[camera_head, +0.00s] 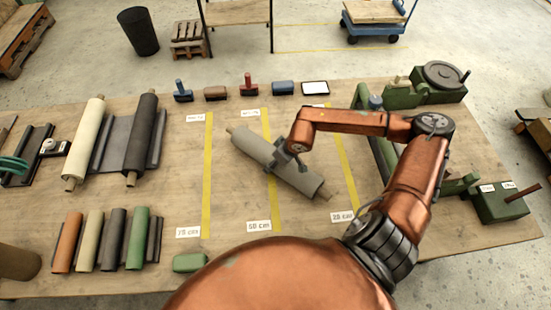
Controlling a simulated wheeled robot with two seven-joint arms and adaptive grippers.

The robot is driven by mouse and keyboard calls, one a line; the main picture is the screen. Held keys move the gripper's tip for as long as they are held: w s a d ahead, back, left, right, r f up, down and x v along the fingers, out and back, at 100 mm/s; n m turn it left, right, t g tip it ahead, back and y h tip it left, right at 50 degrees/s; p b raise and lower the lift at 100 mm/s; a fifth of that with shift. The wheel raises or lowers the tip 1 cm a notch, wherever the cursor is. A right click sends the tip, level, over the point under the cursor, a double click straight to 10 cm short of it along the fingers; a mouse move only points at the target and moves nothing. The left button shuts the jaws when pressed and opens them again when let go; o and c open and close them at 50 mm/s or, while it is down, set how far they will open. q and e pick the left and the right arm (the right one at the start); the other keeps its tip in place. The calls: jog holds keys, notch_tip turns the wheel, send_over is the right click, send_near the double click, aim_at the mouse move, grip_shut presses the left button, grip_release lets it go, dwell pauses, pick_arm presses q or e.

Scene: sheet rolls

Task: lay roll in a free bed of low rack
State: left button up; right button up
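A long grey roll (256,152) with a tan core showing at both ends lies slanted across the middle of the table. My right gripper (285,166) is at its middle, fingers against or around it; whether they grip it is unclear. A low dark rack (115,144) at the left carries a cream roll (89,135) and a black roll (142,132), with an empty grey stretch between them. A shorter rack (154,240) in front holds orange (68,242), beige (90,241), dark (113,240) and green (138,238) rolls. My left gripper is not in view.
Yellow strips with length labels (259,226) cross the table (230,210). A small green block (190,262) lies near the front. Stamps and small blocks (216,93) line the back edge. A green crank machine (438,80) stands at the right. My copper arm hides the front right.

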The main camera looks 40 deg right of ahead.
jog(key=shift+w+r, duration=0.2)
jog(key=shift+r, duration=0.05)
jog(key=o, duration=2.1)
jog(key=shift+s+f, duration=0.2)
